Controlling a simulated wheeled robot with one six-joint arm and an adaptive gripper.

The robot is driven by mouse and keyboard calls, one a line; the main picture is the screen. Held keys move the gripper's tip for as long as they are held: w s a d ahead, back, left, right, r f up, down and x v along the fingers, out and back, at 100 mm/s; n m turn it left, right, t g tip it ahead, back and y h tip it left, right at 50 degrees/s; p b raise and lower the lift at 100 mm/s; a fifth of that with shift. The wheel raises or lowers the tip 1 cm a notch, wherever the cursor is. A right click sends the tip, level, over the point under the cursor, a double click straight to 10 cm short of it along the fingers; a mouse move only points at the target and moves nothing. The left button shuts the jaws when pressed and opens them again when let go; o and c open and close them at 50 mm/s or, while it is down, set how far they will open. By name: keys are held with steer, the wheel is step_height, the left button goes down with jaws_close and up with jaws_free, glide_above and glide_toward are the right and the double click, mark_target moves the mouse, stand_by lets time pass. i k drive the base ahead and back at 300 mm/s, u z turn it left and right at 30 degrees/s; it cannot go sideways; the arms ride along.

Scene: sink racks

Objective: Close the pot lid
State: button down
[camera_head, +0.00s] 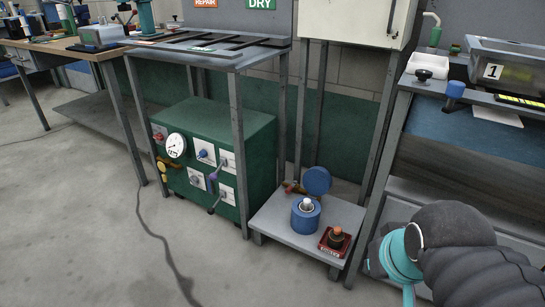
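The blue pot (306,218) stands upright on a low grey platform. Its round blue lid (317,180) is raised behind it, facing forward and standing open. A pale, silvery rounded piece (306,204) shows at the pot's top. My dark grey arm with teal bands fills the bottom right corner, right of the pot and apart from it in the picture. My gripper's fingers are not in view.
A green cabinet with gauge and valves (218,155) stands left. A bench frame (372,160) rises at right. The floor in front is clear except for a cable (158,235).

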mark_target(318, 181)
steer(key=u, duration=0.25)
steer(key=i, duration=1.25)
steer(key=z, duration=0.45)
